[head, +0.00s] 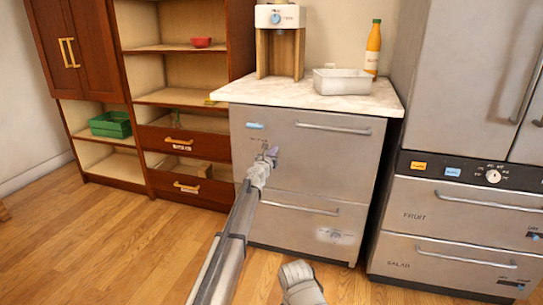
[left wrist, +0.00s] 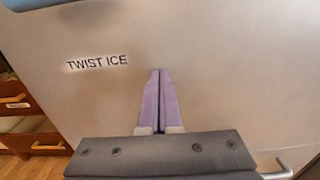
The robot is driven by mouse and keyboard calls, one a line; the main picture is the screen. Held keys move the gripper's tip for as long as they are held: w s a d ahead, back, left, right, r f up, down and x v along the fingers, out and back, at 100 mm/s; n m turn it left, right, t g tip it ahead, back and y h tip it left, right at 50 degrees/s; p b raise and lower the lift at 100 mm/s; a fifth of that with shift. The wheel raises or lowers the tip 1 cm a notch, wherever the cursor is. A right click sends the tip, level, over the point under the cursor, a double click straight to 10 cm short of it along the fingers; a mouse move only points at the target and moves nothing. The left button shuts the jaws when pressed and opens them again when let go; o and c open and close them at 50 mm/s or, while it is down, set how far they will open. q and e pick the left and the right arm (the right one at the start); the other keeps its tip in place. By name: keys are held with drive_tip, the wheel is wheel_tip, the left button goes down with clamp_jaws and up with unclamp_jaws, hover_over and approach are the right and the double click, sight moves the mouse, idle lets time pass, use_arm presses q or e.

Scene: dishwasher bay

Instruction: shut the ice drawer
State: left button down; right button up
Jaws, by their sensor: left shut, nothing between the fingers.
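The grey cabinet under the marble counter has an upper drawer front (head: 340,155) with a bar handle along its top and a blue tag at its upper left. In the left wrist view the grey front (left wrist: 220,70) bears the words TWIST ICE. My left gripper (head: 272,152) is shut and empty, its purple fingertips (left wrist: 158,75) pointing at this front, left of its middle. I cannot tell whether the tips touch it. The upper front looks about flush with the cabinet; any small gap is hard to see. A pale grey part of my right arm (head: 300,285) shows at the bottom edge, its fingers unclear.
A lower drawer (head: 290,225) with its own handle sits below. On the counter (head: 300,95) stand a dispenser (head: 280,40), a metal pan (head: 342,82) and an orange bottle (head: 373,50). A wooden shelf unit is left, a fridge (head: 450,215) right. The wooden floor is clear.

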use_arm(q)
drive_tip(key=shift+x, duration=0.8)
